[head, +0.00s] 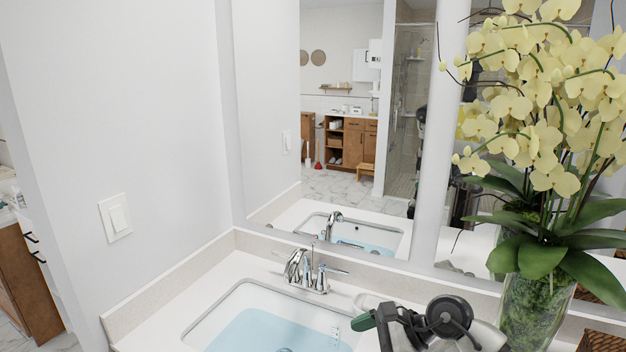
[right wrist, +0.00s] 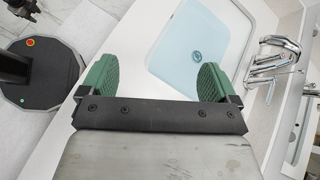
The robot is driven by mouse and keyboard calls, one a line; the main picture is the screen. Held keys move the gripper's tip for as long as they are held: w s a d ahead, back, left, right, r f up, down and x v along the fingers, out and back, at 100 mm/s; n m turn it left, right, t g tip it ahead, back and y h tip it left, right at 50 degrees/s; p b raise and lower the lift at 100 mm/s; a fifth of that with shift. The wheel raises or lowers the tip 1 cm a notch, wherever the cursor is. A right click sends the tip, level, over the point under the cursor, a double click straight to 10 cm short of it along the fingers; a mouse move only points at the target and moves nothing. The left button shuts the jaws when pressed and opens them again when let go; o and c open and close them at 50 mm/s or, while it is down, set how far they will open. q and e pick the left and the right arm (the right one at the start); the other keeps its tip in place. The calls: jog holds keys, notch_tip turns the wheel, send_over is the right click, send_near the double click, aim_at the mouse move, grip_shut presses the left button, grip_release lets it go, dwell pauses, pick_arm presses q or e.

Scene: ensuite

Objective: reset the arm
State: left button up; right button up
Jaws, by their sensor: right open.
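My right gripper (right wrist: 154,70) is open and empty in the right wrist view, with its two green ribbed fingers wide apart. It is over the white counter (right wrist: 125,85) beside the sink. In the head view, my right arm comes in at the bottom, right of the sink, and a green finger of the right gripper (head: 363,321) shows near the basin's right edge.
A glass vase (head: 537,310) with yellow orchids (head: 545,110) stands close to my right arm. A mirror (head: 350,215) is behind the counter.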

jog(key=s+a+r+m+t+y, duration=0.3)
jog(key=a+r+m+t+y, duration=0.3)
jog(key=m, duration=0.4)
jog(key=s+d+f+m+t+h, duration=0.1)
jog(key=d+f+m+t+h, duration=0.4)
jog(key=m, duration=1.1)
jog(key=s+d+m+t+h, duration=0.2)
jog(key=d+m+t+h, duration=0.3)
jog(key=d+m+h, duration=0.75)
jog(key=s+f+m+g+y, duration=0.1)
jog(key=s+f+m+g, duration=0.6)
jog(key=s, duration=0.4)
jog(key=s+f+m+g, duration=0.7)
jog(key=s+f+m, duration=0.1)
jog(key=s, duration=0.3)
notch_tip(320, 180, down, 31)
jog(key=s+g+b, duration=0.1)
jog(key=g+b, duration=0.1)
jog(key=b, duration=0.3)
jog(key=s+d+f+b, duration=0.1)
jog(key=s+f+b, duration=0.1)
jog(key=s+f, duration=0.6)
jog(key=s+d+f+b, duration=0.1)
jog(key=s+f+b, duration=0.2)
jog(key=s+f, duration=0.4)
notch_tip(320, 180, down, 6)
jog(key=shift+s+d+r+g, duration=0.2)
jog(key=shift+s+g, duration=0.1)
jog(key=shift+s, duration=0.1)
